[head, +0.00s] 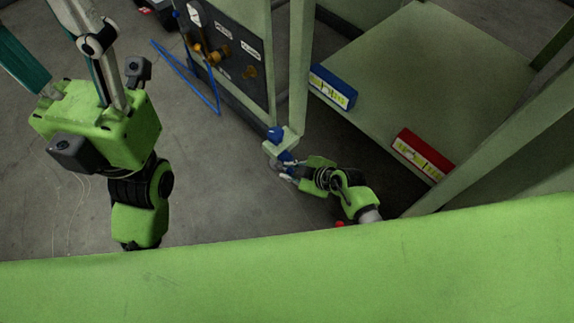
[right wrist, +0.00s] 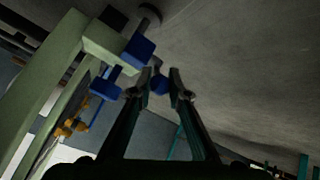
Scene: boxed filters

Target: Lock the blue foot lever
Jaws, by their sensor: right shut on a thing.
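The blue foot lever shows in the head view (head: 286,156) low at the foot of a pale green frame post.
A blue box (head: 332,86) and a red box (head: 422,152) sit on the pale green shelf (head: 430,75). Grey floor (head: 215,195) lies open between my arms.

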